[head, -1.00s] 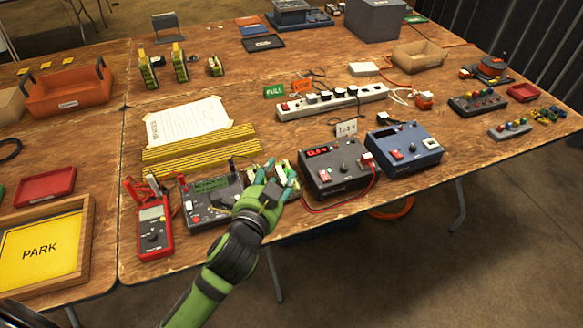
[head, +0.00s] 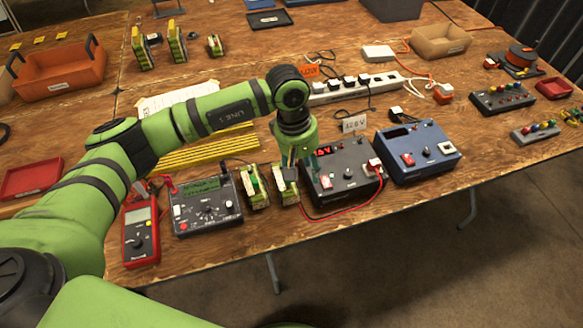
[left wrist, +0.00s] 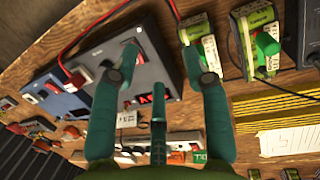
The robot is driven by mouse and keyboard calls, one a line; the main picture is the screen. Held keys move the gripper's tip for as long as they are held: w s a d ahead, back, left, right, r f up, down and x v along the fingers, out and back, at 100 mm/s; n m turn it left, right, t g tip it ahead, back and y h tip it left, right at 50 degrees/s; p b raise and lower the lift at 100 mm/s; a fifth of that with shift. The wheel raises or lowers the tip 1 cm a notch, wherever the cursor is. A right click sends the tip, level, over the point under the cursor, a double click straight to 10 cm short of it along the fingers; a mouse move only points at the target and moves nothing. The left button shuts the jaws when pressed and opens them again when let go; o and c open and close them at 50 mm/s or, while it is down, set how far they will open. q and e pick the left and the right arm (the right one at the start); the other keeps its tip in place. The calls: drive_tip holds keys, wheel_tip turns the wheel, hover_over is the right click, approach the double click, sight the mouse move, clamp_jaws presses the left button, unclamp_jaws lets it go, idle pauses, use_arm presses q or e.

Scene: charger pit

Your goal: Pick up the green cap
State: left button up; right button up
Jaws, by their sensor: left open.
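A green cap (head: 254,180) stands on the left of two green-and-white battery packs at the table's front edge. It also shows at the upper right in the left wrist view (left wrist: 267,43). My left gripper (head: 301,170) points down over the right-hand battery pack (head: 285,191) and the grey charger (head: 342,173). It is to the right of the green cap and apart from it. In the left wrist view the gripper's fingers (left wrist: 160,54) are spread with nothing held between them. My right gripper is out of view.
A meter box (head: 207,208) and a red multimeter (head: 141,238) stand left of the packs. A blue charger (head: 417,152) stands to the right. A red cable (head: 335,212) loops along the front edge. Yellow strips (head: 200,150) lie behind.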

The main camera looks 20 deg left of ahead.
use_arm(q)
drive_tip(key=a, duration=0.1)
drive_tip(key=w+a+y, duration=0.1)
drive_tip(key=a, duration=0.1)
drive_tip(key=a+y, duration=0.1)
drive_tip(key=shift+w+a+r, duration=0.15)
drive_tip(key=shift+w+r, duration=0.05)
drive_tip(key=shift+w, duration=0.05)
drive_tip(key=shift+a+f+p, duration=0.1)
drive_tip(key=shift+f+p, duration=0.25)
drive_tip(key=shift+p, duration=0.05)
drive_tip(key=shift+s+f, duration=0.15)
drive_tip(key=shift+f, duration=0.25)
drive_tip(key=f, duration=0.1)
drive_tip(key=f+p, duration=0.1)
drive_tip(key=f, duration=0.1)
drive_tip(key=f+p, duration=0.1)
drive_tip(key=shift+s+d+f, duration=0.25)
drive_tip(key=shift+s, duration=0.05)
drive_tip(key=shift+f, duration=0.3)
drive_tip(key=c, duration=0.8)
